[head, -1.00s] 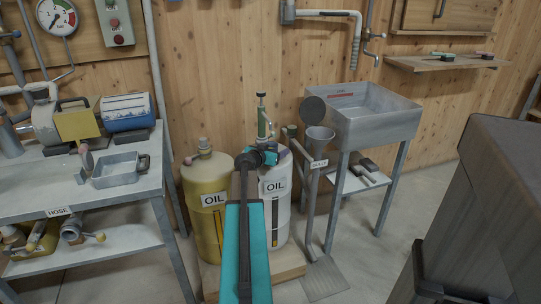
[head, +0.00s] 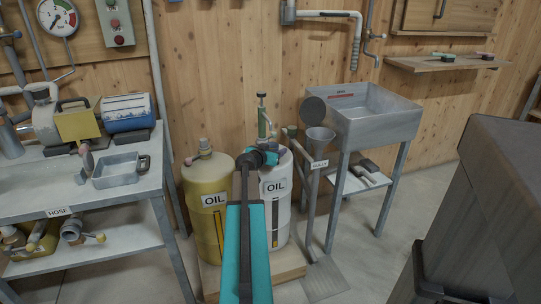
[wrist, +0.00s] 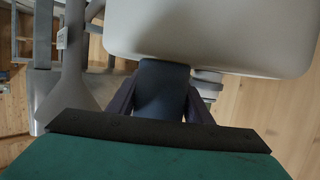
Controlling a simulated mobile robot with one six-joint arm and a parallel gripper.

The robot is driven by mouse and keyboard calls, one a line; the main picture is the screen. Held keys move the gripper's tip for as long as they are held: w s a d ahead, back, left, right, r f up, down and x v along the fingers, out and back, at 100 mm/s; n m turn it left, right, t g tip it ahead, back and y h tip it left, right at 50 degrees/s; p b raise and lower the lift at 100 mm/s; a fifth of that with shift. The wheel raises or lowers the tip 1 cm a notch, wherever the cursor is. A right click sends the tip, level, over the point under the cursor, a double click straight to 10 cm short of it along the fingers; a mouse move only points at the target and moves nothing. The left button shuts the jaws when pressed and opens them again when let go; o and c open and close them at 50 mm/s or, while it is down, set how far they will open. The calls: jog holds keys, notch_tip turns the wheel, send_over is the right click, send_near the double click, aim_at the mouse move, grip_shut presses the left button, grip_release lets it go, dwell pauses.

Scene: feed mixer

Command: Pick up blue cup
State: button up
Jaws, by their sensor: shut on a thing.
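In the wrist view, my gripper (wrist: 161,108) has its two dark fingers closed around a dark blue, smooth thing, which I take to be the blue cup (wrist: 163,84). Its lower part is hidden behind the dark edge of my gripper body. It is close to a large pale rounded body at the top; I cannot tell whether they touch.
A yellow oil drum (head: 208,225) and a white oil drum (head: 283,213) stand on a low wooden platform (head: 290,264). A grey workbench (head: 130,186) is at left. A metal sink (head: 385,128) and a funnel stand (head: 320,140) are at right. A dark block (head: 500,200) fills the right front.

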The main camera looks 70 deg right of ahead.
aim_at(274, 143)
jog(key=shift+r, duration=0.45)
notch_tip(274, 143, up, 3)
jog(key=shift+f+p, duration=0.1)
jog(key=shift+p, duration=0.4)
jog(key=s+a+r+p, duration=0.1)
jog(key=s+a+p, duration=0.2)
jog(key=a, duration=0.7)
jog(key=shift+s+a, duration=0.2)
jog(key=shift+a, duration=0.05)
jog(key=shift+s+a+r+p, duration=0.1)
jog(key=shift+a+r+p, duration=0.05)
jog(key=shift+p, duration=0.65)
jog(key=a+p, duration=0.1)
jog(key=p, duration=0.3)
jog(key=shift+s, duration=0.1)
